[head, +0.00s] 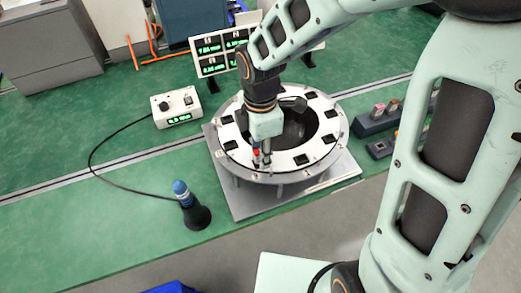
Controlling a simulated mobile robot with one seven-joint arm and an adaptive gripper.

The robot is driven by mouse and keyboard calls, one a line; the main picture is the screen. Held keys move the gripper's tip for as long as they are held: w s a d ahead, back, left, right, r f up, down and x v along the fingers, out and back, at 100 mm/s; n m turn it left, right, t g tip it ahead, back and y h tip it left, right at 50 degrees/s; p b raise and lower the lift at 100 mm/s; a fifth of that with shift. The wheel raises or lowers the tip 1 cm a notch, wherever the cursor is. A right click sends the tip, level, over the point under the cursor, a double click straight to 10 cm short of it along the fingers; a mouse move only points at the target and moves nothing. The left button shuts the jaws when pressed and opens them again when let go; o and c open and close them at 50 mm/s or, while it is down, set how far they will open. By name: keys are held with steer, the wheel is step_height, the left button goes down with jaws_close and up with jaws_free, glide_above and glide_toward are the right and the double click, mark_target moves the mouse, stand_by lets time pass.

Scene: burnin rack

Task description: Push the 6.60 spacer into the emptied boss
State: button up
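A white ring (318,152) with several dark square seats stands on a grey plate on the green bench. My gripper (262,158) points down over the ring's front left part. A small red piece (256,153) shows at its fingertips. I cannot tell whether the fingers hold it or it sits in the ring below them. No 6.60 marking is legible on any piece, and the gripper hides the spot under it. I cannot tell which boss is the emptied one.
Dark blocks (368,127) with small coloured pieces stand right of the ring. A blue-topped tool (183,194) in a black stand is at the front left, cabled to a white control box (177,105). Display panels (209,56) stand behind.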

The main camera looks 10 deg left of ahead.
step_height(320, 180, up, 12)
stand_by(0.6)
steer(key=c, duration=0.5)
steer(key=shift+f+m, duration=0.15)
steer(key=shift+m, duration=0.95)
jaws_close()
steer(key=m, duration=0.2)
steer(key=f+m, duration=0.1)
steer(key=m, duration=0.2)
steer(key=shift+p, duration=0.35)
steer(key=shift+f+b, duration=2.3)
steer(key=shift+f, duration=0.65)
